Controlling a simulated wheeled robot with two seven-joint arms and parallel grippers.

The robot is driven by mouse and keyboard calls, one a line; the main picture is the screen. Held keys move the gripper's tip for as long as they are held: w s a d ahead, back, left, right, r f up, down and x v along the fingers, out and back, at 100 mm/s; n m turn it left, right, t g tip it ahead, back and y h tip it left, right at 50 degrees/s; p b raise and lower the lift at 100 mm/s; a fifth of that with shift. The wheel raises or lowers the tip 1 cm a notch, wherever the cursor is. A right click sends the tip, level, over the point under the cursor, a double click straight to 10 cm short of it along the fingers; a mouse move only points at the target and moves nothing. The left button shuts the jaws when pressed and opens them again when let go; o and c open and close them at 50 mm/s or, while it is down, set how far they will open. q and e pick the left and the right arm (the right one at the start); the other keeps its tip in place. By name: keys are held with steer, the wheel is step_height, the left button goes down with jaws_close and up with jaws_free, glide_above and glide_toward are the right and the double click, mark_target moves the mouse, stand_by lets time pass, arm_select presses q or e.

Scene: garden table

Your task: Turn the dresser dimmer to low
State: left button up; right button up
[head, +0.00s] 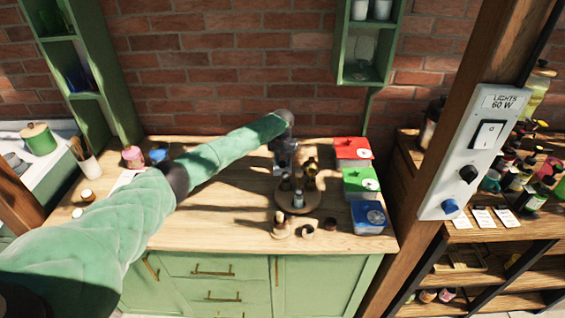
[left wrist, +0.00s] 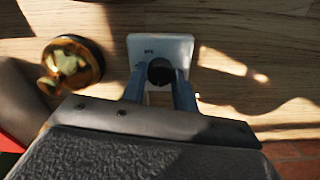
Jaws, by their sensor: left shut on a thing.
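The dresser dimmer is a white plate (left wrist: 177,48) with a small dark round knob (left wrist: 160,72), lying on the wooden top in the left wrist view. My left gripper (left wrist: 160,88) has its two blue-grey fingers on either side of the knob and is shut on it. In the head view my left gripper (head: 286,168) reaches down to the back of the dresser top (head: 220,225), and I cannot make out the dimmer there. The knob's setting cannot be read; the plate's lettering is too small. My right gripper is not in view.
A brass and black object (left wrist: 72,62) stands close beside the gripper. A round wooden tray (head: 296,207) holds small bottles in front. Red (head: 352,149), green (head: 360,181) and blue (head: 368,217) boxes stand right. A "LIGHTS 60 W" panel (head: 472,150) is on the post.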

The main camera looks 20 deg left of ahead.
arm_select(q)
steer(key=m+b, duration=0.1)
steer(key=m, duration=0.1)
steer(key=shift+f+m, duration=0.1)
steer(key=shift+m, duration=0.3)
steer(key=shift+m+b, duration=0.45)
steer(key=shift+m, duration=1.35)
steer(key=shift+m+b, duration=0.3)
steer(key=shift+m, duration=0.4)
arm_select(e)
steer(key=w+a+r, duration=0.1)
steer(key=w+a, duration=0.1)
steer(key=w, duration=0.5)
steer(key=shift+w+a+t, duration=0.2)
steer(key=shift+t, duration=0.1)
